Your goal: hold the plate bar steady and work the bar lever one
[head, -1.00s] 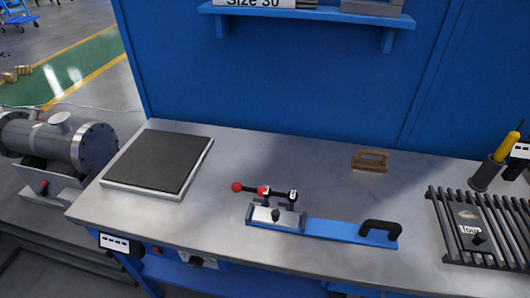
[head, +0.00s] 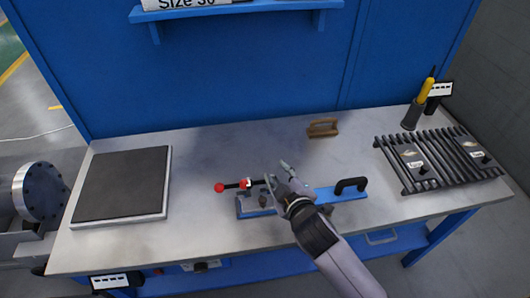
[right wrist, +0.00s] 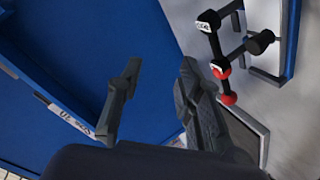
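The blue plate bar (head: 327,195) lies on the grey table, with a black handle (head: 352,182) at its right end. The bar lever (head: 232,185) is a black rod with a red ball at its left tip and a red collar; it sticks out left from the clamp at the bar's left end. My right gripper (head: 277,172) is above the bar by the clamp and hides part of it. In the right wrist view its fingers (right wrist: 160,68) are apart with nothing between them; the lever (right wrist: 216,45) shows to their right. My left gripper is not in view.
A dark square pad (head: 122,184) lies at the left of the table. A wooden-looking handled block (head: 322,127) is behind the bar. A black slatted rack (head: 440,158) and a yellow-handled tool in a holder (head: 412,115) are at the right.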

